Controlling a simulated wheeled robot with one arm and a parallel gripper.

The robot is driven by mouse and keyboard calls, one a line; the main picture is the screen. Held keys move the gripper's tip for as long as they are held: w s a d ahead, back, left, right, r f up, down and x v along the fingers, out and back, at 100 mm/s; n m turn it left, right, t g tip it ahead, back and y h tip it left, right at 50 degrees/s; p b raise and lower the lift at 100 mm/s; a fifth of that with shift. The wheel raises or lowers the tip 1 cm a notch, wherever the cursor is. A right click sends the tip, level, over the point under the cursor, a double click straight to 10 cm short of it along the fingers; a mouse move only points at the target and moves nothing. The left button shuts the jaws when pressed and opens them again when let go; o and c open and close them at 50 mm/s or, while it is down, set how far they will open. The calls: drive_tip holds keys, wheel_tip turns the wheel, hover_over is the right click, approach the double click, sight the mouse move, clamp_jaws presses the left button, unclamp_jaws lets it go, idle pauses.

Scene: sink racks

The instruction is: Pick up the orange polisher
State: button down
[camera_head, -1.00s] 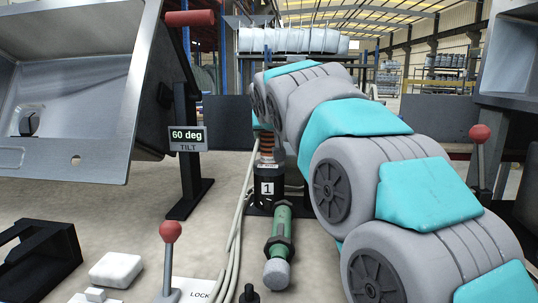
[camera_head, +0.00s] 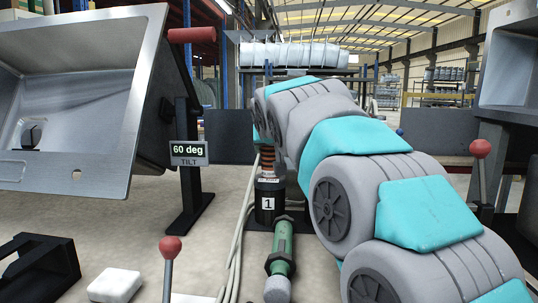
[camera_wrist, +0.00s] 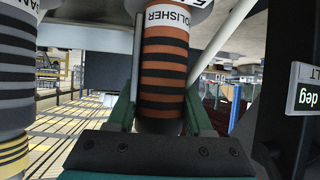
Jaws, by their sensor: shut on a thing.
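The orange polisher (camera_wrist: 164,70) is a cylinder with orange and black ribs and a white band lettered POLISHER, in the middle of the wrist view. The green fingers of my gripper (camera_wrist: 160,115) stand on either side of it, shut on it. In the head view the polisher (camera_head: 267,160) is upright at the black holder marked 1 (camera_head: 268,201). My arm hides its upper part and my gripper there. I cannot tell whether its lower end is clear of the holder.
A green tool (camera_head: 281,248) lies in front of the holder, beside pale cables (camera_head: 236,250). A tilted metal sink (camera_head: 85,90) with a 60 deg display (camera_head: 189,149) is at left. A red-knobbed lever (camera_head: 170,247) stands in front. A grey ribbed tool (camera_wrist: 12,75) is left in the wrist view.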

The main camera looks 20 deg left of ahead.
drive_tip(key=shift+r, duration=3.55)
drive_tip(key=s+d, duration=0.3)
drive_tip(key=s, duration=0.5)
drive_tip(key=s+d+b, duration=0.1)
drive_tip(key=s+d, duration=0.3)
drive_tip(key=s, duration=0.4)
drive_tip(key=shift+s+d, duration=0.2)
drive_tip(key=shift+d, duration=0.1)
drive_tip(key=shift+r, duration=0.1)
drive_tip(key=shift+r+p, duration=0.55)
drive_tip(key=shift+r, duration=0.6)
